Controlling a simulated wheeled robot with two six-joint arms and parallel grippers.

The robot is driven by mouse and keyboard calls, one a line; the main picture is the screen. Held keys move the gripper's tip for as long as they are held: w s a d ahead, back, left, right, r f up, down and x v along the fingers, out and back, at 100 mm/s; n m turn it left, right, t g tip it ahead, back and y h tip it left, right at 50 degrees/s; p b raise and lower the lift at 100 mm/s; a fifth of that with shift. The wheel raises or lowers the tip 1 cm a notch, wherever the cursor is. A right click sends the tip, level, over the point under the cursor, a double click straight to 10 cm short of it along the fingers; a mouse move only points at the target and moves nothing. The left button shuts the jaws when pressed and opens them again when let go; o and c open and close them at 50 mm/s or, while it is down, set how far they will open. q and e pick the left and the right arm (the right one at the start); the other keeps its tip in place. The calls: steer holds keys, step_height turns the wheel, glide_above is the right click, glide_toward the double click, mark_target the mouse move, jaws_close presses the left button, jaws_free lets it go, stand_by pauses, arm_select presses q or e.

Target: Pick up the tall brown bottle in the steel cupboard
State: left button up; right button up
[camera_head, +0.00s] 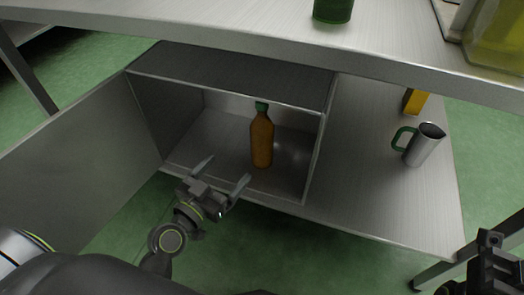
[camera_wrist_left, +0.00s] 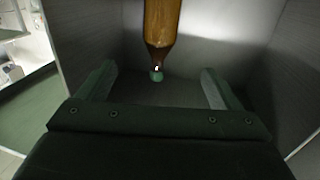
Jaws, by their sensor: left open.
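The tall brown bottle (camera_head: 262,140) with a green cap stands upright inside the open steel cupboard (camera_head: 230,75), towards its right side. My left gripper (camera_head: 227,169) is open and empty at the cupboard's front opening, in front of the bottle and a little to its left. In the left wrist view the bottle (camera_wrist_left: 161,22) appears upside down, its green cap between the open fingers in the picture; it stands beyond the fingers, apart from them. My right gripper (camera_head: 490,262) shows only partly at the lower right corner; its jaws are unclear.
The cupboard door (camera_head: 75,165) stands open to the left. A steel jug (camera_head: 424,145) with a green handle and a yellow object (camera_head: 414,101) stand on the lower shelf at right. A steel tabletop (camera_head: 240,35) overhangs above, carrying a green container (camera_head: 333,9).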

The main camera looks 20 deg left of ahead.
mark_target(256, 136)
arm_select(q)
steer(key=p+x, duration=0.1)
steer(key=x, duration=1)
steer(key=shift+w+d+r, duration=0.1)
steer(key=shift+w+r, duration=0.05)
steer(key=shift+w, duration=0.05)
steer(key=shift+b+x, duration=0.45)
steer(key=shift+x, duration=2.5)
steer(key=shift+c, duration=0.5)
jaws_close()
steer(key=shift+r, duration=0.15)
